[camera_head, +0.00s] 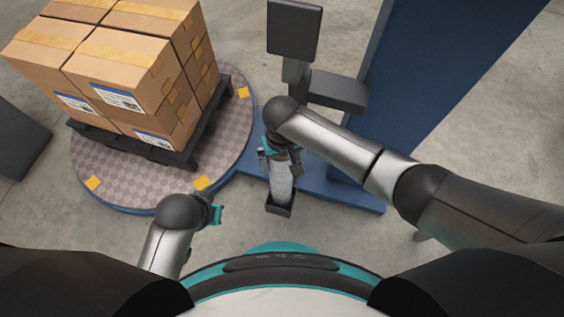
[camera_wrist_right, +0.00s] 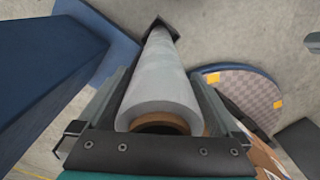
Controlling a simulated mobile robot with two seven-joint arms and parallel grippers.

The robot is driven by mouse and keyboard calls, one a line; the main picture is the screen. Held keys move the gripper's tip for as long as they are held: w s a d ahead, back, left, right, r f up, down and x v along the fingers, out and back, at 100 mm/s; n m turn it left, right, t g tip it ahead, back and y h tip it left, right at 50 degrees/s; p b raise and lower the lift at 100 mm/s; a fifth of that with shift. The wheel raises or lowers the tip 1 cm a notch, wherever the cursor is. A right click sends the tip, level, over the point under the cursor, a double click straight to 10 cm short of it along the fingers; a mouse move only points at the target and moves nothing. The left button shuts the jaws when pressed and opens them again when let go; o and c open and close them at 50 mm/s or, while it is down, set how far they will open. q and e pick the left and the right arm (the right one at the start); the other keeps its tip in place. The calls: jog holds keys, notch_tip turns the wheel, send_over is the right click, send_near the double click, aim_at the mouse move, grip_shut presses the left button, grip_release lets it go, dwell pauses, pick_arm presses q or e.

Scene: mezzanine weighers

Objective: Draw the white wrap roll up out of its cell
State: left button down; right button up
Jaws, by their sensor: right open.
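The white wrap roll (camera_head: 281,184) stands in a small dark cell (camera_head: 279,209) beside the blue base. In the right wrist view the roll (camera_wrist_right: 165,75) runs away from the camera, its brown core end nearest, and its far end goes into the dark cell (camera_wrist_right: 174,28). My right gripper (camera_head: 281,166) is open around the roll's upper part, with one finger on each side. Whether the fingers touch the roll cannot be told. My left gripper (camera_head: 216,212) is low at left of the cell, apart from the roll; its jaws are too small to read.
A round turntable (camera_head: 235,130) at left bears a dark pallet (camera_head: 180,158) stacked with cardboard boxes (camera_head: 120,75). A blue mast (camera_head: 425,80) stands at right, with a dark box-shaped unit (camera_head: 338,90) beside it. Grey floor is bare around the cell's near side.

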jog(key=shift+f, duration=0.15)
jog(key=shift+c, duration=0.4)
grip_shut()
dwell(0.5)
